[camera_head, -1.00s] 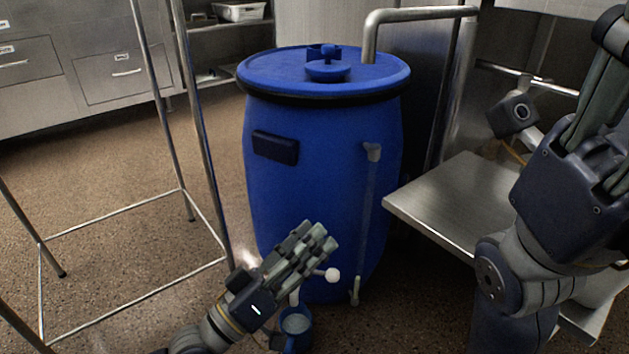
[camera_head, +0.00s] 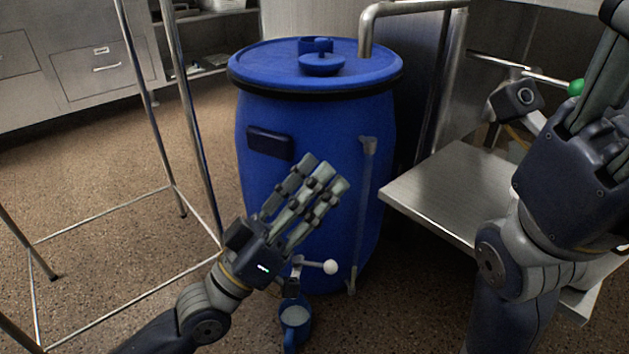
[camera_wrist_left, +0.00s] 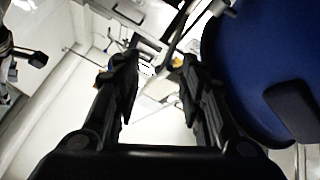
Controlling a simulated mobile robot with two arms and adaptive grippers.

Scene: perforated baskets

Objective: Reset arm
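My left gripper (camera_head: 326,172) is in front of the blue barrel (camera_head: 340,120), its fingers stretched up and to the right. In the left wrist view its fingers (camera_wrist_left: 160,75) stand apart with nothing between them, so it is open and empty. Below it, a tap with a white ball handle (camera_head: 330,267) sticks out from the barrel's lower front. A blue mug (camera_head: 296,318) with a pale content is under the tap. My right gripper (camera_head: 592,130) is at the right edge, seen from its back. Its fingers point up and are partly cut off, so its opening is unclear.
A steel shelf (camera_head: 450,190) stands right of the barrel, close to my right arm. A thin metal frame (camera_head: 185,120) stands on the left. Drawers (camera_head: 100,60) are at the back left. The speckled floor (camera_head: 110,190) is open between them.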

